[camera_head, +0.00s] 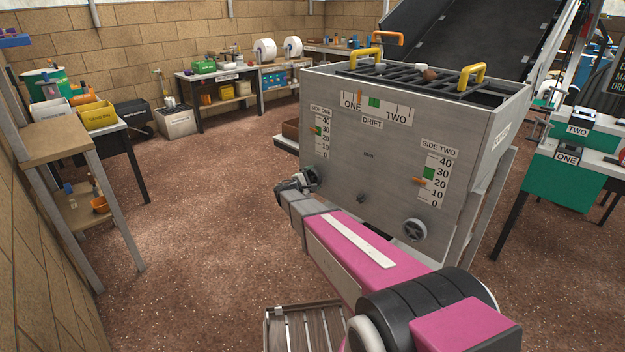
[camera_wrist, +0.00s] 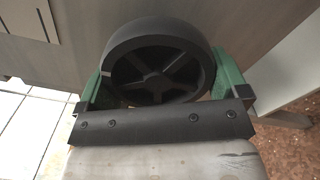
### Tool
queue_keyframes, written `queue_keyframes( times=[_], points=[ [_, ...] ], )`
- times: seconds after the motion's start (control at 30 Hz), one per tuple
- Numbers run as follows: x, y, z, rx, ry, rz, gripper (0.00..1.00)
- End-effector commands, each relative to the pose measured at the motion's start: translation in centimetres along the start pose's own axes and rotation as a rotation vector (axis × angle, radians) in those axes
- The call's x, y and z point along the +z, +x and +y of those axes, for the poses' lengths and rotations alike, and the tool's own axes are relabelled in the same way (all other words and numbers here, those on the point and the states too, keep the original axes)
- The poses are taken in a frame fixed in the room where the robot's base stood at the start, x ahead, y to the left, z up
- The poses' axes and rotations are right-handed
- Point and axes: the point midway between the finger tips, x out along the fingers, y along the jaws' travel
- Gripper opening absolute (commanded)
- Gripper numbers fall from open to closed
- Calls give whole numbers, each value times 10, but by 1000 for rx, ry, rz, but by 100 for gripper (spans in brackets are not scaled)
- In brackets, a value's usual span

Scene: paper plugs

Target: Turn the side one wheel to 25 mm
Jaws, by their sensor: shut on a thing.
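The side one wheel (camera_head: 309,176) is a dark spoked handwheel on the left of the grey machine's front, below the SIDE ONE scale (camera_head: 322,137). It also shows large in the wrist view (camera_wrist: 155,82), with a pale mark on its left rim. My gripper (camera_head: 303,181) is shut on this wheel, with one green finger on each side of its rim. An orange pointer sits at the left of the SIDE ONE scale, near a green band around 30; its exact reading is too small to tell. My gripper hides part of the wheel in the head view.
The side two wheel (camera_head: 415,229) is at the lower right of the machine front, below the SIDE TWO scale (camera_head: 436,180). A DRIFT gauge (camera_head: 376,104) is above. A slatted platform (camera_head: 305,325) lies in front. Open floor is to the left.

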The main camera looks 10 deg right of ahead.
Motion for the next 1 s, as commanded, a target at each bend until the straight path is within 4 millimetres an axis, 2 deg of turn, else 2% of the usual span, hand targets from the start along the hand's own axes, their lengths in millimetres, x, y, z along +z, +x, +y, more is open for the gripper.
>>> queue_keyframes(
  times=[0.4, 0.43, 0.47, 0.77, 0.87, 1.0],
  points=[
    [-1, 0, 0, 0, -7, 3, 69],
    [-1, 0, 0, 0, -7, 3, 96],
    [-1, 0, 0, 0, -7, 3, 100],
    [0, -5, 0, 0, -6, 2, 100],
    [0, -16, 0, 0, -6, 2, 100],
    [0, -41, 0, 1, -7, 4, 100]
  ],
)
